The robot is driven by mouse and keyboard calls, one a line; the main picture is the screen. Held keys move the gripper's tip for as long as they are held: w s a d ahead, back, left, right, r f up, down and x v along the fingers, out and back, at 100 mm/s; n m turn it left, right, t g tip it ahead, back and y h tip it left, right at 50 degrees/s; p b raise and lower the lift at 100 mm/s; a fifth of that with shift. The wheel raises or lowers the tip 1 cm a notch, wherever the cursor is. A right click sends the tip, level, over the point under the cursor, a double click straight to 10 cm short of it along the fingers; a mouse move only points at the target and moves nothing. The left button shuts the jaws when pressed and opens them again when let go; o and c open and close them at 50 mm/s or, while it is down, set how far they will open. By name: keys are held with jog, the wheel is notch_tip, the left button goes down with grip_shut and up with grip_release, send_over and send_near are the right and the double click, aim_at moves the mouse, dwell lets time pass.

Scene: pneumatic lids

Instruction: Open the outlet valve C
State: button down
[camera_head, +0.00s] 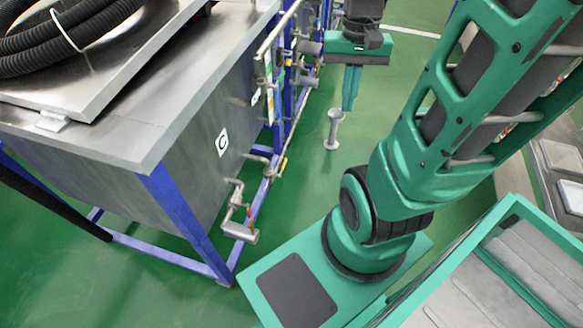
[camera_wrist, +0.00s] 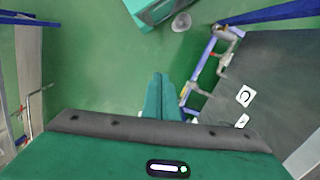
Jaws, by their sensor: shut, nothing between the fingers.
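The outlet valve C (camera_head: 240,214) is a small metal valve with a red part, low on a pipe at the near corner of the metal tank marked C (camera_head: 222,142). In the wrist view the valve (camera_wrist: 222,50) shows small at the upper right, left of the C label (camera_wrist: 245,95). I cannot tell its handle position. My gripper (camera_head: 349,108) points down, to the right of and beyond the valve, well apart from it. Its green fingers are together and empty. They also show in the wrist view (camera_wrist: 160,76).
The tank stands on a blue frame (camera_head: 175,212). More pipes and valves (camera_head: 290,65) line its side near my gripper. A grey pedestal-like piece (camera_head: 333,129) stands on the green floor below my gripper. Open floor (camera_head: 315,180) lies between tank and arm.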

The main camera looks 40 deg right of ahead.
jog(key=w+d+f+m+y, duration=0.2)
jog(key=w+d+f, duration=0.25)
jog(key=f, duration=0.35)
jog(key=w+d+f+m+y, duration=0.1)
jog(key=w+d+f+m, duration=0.15)
jog(key=w+f, duration=0.45)
jog(key=w+d+f+m+y, duration=0.15)
jog(key=w+d+f, duration=0.25)
jog(key=f, duration=0.5)
jog(key=m+t+y, duration=0.4)
jog(key=m+t, duration=0.8)
jog(key=m, duration=0.2)
send_near(284, 164)
notch_tip(284, 164, down, 7)
jog(key=s+d, duration=0.1)
jog(key=d, duration=0.2)
jog(key=shift+s+a+r, duration=0.1)
jog(key=shift+a+r, duration=0.05)
jog(key=shift+a, duration=0.05)
jog(key=w+a, duration=0.5)
jog(key=w, duration=0.2)
jog(key=shift+w+a+r, duration=0.2)
jog(key=shift+a+r, duration=0.15)
jog(key=shift+a, duration=0.05)
